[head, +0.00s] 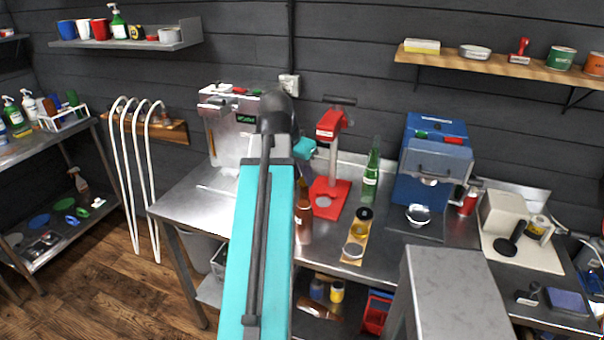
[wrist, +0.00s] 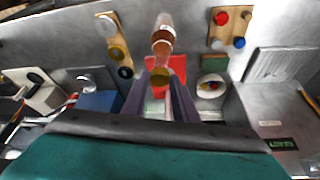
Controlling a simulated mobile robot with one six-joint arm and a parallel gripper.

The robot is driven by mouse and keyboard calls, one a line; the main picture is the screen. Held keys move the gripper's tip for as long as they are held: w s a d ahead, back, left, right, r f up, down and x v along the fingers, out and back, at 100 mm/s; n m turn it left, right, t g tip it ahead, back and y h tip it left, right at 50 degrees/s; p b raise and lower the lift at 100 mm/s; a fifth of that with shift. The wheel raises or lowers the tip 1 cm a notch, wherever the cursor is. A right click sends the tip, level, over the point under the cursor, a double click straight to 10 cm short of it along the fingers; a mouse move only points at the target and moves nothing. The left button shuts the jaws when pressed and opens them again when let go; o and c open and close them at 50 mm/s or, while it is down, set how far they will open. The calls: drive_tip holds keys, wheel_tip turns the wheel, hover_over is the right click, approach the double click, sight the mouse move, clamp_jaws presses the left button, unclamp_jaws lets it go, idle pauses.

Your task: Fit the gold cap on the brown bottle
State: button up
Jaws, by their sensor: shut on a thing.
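My gripper (wrist: 161,82) is shut on the brown bottle (wrist: 161,42), with its fingers either side of the bottle's upper end. In the head view the brown bottle (head: 304,222) shows beside my turquoise arm, upright over the steel counter. I cannot tell whether its base touches the counter. The gold cap (head: 360,229) lies on a wooden strip between a black cap and a silver one; it also shows in the wrist view (wrist: 118,52). My arm hides part of the bottle, and the fingertips are unclear in the head view.
A red press (head: 328,190) stands just behind the bottle, with a green bottle (head: 371,177) to its right. A blue machine (head: 433,165) stands further right and a steel box (head: 228,130) at the left. A grey pillar-like block (head: 455,285) rises in front.

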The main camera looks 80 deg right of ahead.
drive_tip(key=shift+f, duration=0.6)
idle(1.6)
drive_tip(key=o, duration=1.1)
drive_tip(key=shift+c, duration=0.2)
drive_tip(key=shift+o, duration=0.4)
drive_tip(key=o, duration=0.5)
drive_tip(key=shift+r+p, duration=0.1)
drive_tip(key=shift+p, duration=0.25)
drive_tip(key=shift+r+p, duration=2.55)
drive_tip(key=shift+r, duration=0.85)
